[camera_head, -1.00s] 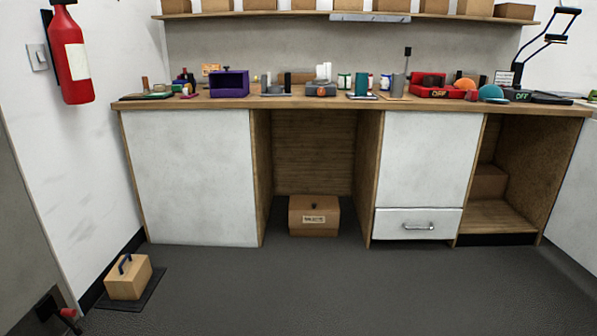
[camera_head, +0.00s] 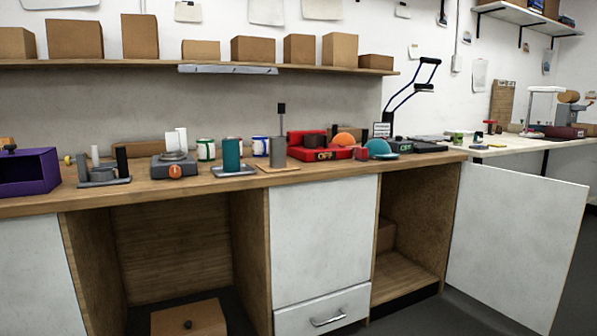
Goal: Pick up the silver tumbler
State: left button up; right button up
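A grey, metallic-looking cup (camera_head: 278,152) stands upright on a thin wooden board (camera_head: 285,166) on the workbench; it is the thing most like a silver tumbler. A thin rod with a dark top rises from or behind it; I cannot tell which. A teal cylinder (camera_head: 231,154) on a grey base stands to its left. A red tray marked OFF (camera_head: 318,155) is to its right. Neither of my grippers is in view.
The wooden workbench (camera_head: 150,190) spans the left and middle. A purple box (camera_head: 28,172) and a grey device with an orange knob (camera_head: 174,168) stand on it. A shelf with cardboard boxes (camera_head: 74,40) hangs above. A white panel (camera_head: 512,245) stands at the right.

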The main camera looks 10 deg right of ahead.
aim_at(277, 144)
jog(key=i+l+z, duration=0.15)
jog(key=i+z, duration=0.7)
jog(key=i+j+z, duration=0.1)
jog(key=i+z, duration=0.2)
jog(key=z, duration=0.15)
jog(key=i+l+z, duration=0.15)
jog(key=i+z, duration=1.05)
jog(key=k+j, duration=0.05)
